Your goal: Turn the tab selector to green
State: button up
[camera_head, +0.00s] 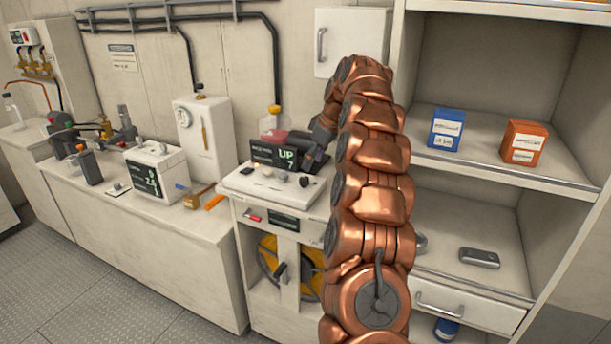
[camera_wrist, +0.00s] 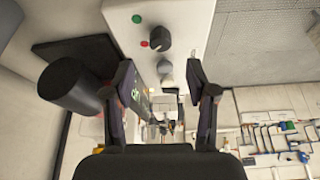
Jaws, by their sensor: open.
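The tab selector (camera_wrist: 160,37) is a dark round knob with a raised tab, on a pale panel (camera_wrist: 190,20) at the top of the wrist view. A green dot (camera_wrist: 137,19) lies up and left of it, and a red dot (camera_wrist: 144,44) is close at its left. The tab appears to point toward the red dot. My gripper (camera_wrist: 160,78) is open, its dark fingers apart, with the selector beyond the fingertips and not touched. In the head view my gripper (camera_head: 316,158) is above the right side of the white console (camera_head: 268,188), partly hidden by my arm.
A grey knob (camera_wrist: 165,67) sits between my fingertips in view. The console's display (camera_head: 275,155) reads "UP 7". A red-and-yellow bottle (camera_head: 273,122) stands behind it. Shelves with a blue box (camera_head: 446,128) and an orange box (camera_head: 524,142) are at right.

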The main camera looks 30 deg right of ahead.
aim_at(304, 178)
jog(key=shift+p+x, duration=0.9)
jog(key=shift+x, duration=2.6)
jog(key=shift+s, duration=0.1)
jog(key=shift+c, duration=0.3)
grip_shut()
